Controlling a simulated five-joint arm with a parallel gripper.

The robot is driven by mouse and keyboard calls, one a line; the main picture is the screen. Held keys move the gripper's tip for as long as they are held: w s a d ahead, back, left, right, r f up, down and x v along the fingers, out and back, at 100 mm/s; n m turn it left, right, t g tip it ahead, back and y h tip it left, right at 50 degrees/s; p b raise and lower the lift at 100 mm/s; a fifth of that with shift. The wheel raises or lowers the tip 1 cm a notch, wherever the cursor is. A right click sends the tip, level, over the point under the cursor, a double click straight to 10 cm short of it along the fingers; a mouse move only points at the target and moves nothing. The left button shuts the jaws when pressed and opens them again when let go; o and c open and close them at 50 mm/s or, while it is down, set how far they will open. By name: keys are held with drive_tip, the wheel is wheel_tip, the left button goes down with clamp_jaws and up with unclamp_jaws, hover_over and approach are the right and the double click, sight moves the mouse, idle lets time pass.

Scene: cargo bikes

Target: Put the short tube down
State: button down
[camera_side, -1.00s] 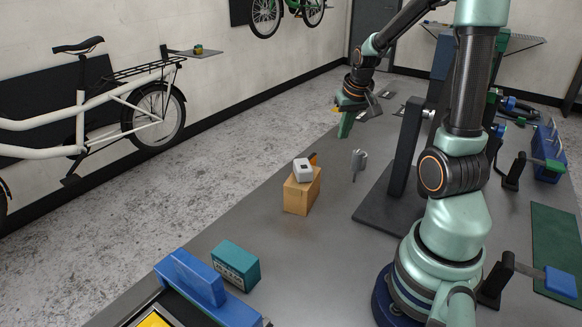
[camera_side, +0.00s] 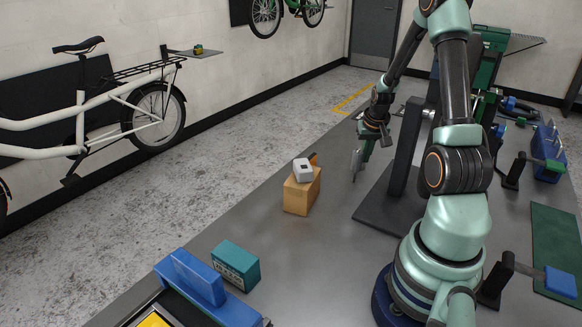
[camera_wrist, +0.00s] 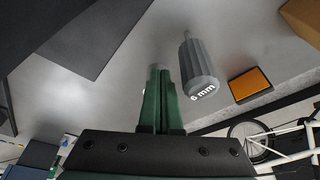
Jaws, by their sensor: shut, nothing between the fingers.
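My gripper (camera_side: 365,158) points down over the bench, beside the upright dark stand. Its green fingers (camera_wrist: 159,88) are together and hold nothing. A grey piece (camera_wrist: 154,68) shows just past the fingertips in the wrist view, mostly hidden by them; I cannot tell for sure whether it is the short tube. A grey ribbed tool marked "6 mm" (camera_wrist: 197,70) is right of the fingers in the wrist view. In the side view a grey item (camera_side: 355,164) shows beside the fingers, partly covered by them.
A cardboard box (camera_side: 299,196) with a white device (camera_side: 303,170) on top stands left of my gripper. A teal box (camera_side: 235,265) is nearer the camera. The dark stand (camera_side: 404,150) rises close on the right.

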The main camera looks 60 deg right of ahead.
sight(361, 174)
drive_tip(key=shift+x, duration=2.05)
drive_tip(key=w+d, duration=0.1)
drive_tip(key=d, duration=0.1)
drive_tip(key=w+d, duration=0.3)
drive_tip(key=d, duration=0.1)
drive_tip(key=shift+w, duration=0.2)
